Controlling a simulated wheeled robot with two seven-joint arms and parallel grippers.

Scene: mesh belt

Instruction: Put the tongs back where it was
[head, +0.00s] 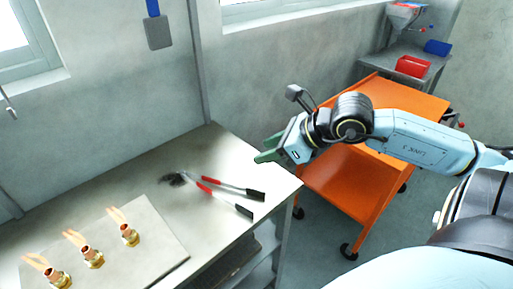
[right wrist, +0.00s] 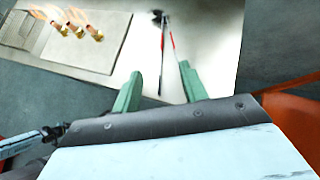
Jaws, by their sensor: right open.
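The tongs (head: 213,182) lie on the grey table, with a dark head at the left and two spread handles in red, silver and black pointing right. They also show in the right wrist view (right wrist: 171,38), beyond and between my fingers. My right gripper (head: 268,153) is open and empty above the table's far right corner, apart from the tongs; its two green fingers show in the right wrist view (right wrist: 160,90). My left gripper is not in view.
A flat plate (head: 160,250) with several brass and copper fittings (head: 128,235) lies on the table (head: 135,165) at the left. An orange cart (head: 350,180) stands to the right. Red (head: 412,66) and blue (head: 437,47) bins stand behind.

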